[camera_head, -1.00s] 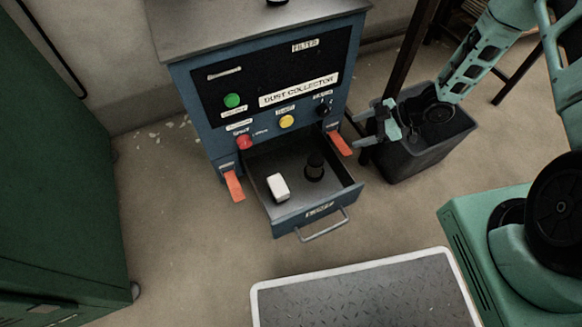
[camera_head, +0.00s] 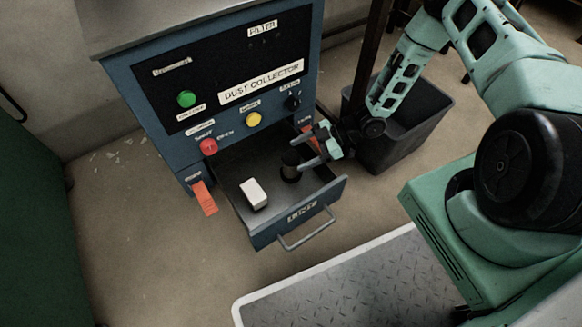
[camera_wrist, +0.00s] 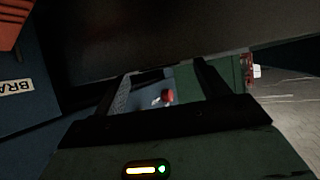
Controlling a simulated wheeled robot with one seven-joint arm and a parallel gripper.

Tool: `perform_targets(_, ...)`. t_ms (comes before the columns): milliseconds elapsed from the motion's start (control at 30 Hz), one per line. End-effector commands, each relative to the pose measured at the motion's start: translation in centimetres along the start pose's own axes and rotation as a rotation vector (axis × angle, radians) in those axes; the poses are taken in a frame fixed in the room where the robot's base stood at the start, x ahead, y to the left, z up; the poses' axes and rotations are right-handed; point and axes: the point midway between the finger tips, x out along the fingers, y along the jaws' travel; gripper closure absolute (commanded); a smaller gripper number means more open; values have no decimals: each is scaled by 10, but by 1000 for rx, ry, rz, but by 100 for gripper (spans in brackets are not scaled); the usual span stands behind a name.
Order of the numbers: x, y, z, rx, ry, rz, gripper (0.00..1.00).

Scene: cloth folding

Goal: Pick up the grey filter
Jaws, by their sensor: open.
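A short dark grey cylinder, which looks like the grey filter (camera_head: 290,170), stands upright in the open drawer (camera_head: 262,236) of the dust collector. A white block (camera_head: 254,194) lies in the drawer to its left. My gripper (camera_head: 301,153) is open and reaches in from the right, over the drawer's right side. In the head view its fingertips overlap the right edge of the cylinder; I cannot tell whether they touch it. In the wrist view the open fingers (camera_wrist: 160,90) show a red round thing in the gap beyond. I cannot make out the cylinder there.
The blue dust collector (camera_head: 165,143) rises behind the drawer. An orange lever (camera_head: 204,198) hangs left of the drawer, another (camera_head: 307,131) is right of it near my gripper. A dark bin (camera_head: 400,140) stands close on the right. A metal-plate platform (camera_head: 330,290) lies in front.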

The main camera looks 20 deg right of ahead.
Motion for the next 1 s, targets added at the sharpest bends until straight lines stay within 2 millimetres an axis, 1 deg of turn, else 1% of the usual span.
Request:
perform_targets(33,10,0,5,1,3,0,26)
perform_targets(233,36,1,4,0,2,-1,26)
perform_targets(333,41,1,3,1,0,-1,26)
perform_targets(567,41,1,1,1,0,-1,26)
perform_targets(667,41,1,1,1,0,-1,51)
perform_targets(700,41,1,1,1,0,-1,62)
perform_targets(733,41,1,1,1,0,0,70)
perform_targets(767,41,1,1,1,0,0,74)
perform_targets(1000,41,1,1,0,0,0,74)
